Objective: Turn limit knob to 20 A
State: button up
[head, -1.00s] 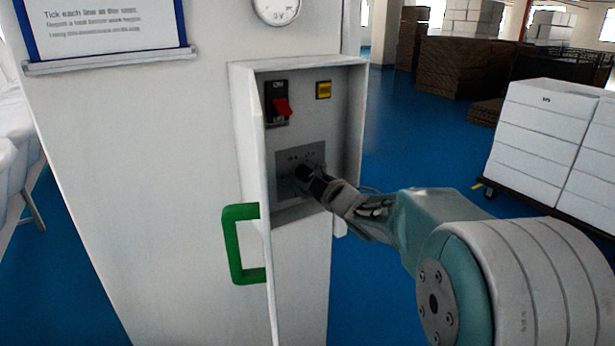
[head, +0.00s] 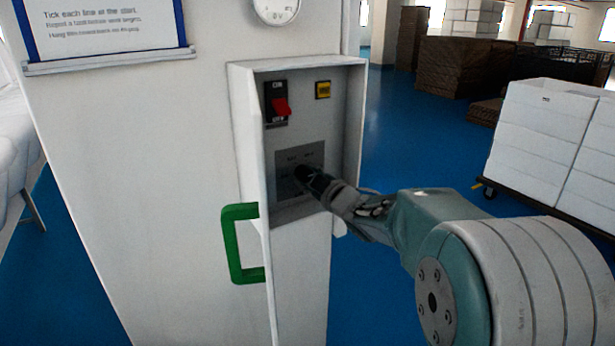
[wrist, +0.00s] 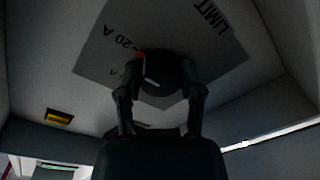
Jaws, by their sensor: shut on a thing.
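The limit knob (wrist: 166,66) is dark and round, on a grey label plate (wrist: 232,52) in the wrist view. The plate carries the word LIMIT and a "20 A" mark. A small red mark shows at the knob's edge on the "20 A" side, and a short white line shows on the dark knob; its exact setting is hard to tell. My gripper (wrist: 163,78) has one finger on each side of the knob and is shut on it. In the head view my gripper (head: 312,182) reaches the plate (head: 287,157) inside the open box and hides most of the knob.
A red switch (head: 281,107) and a yellow button (head: 323,90) sit above the plate in the box. A green handle (head: 236,245) sticks out at lower left. White stacked boxes (head: 545,130) stand at right. Blue floor lies open behind.

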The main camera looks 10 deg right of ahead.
jog(key=shift+f, duration=0.1)
jog(key=o, duration=1.1)
jog(key=shift+a, duration=0.1)
jog(key=shift+o, duration=0.2)
jog(key=v, duration=1.1)
jog(key=shift+s, duration=0.4)
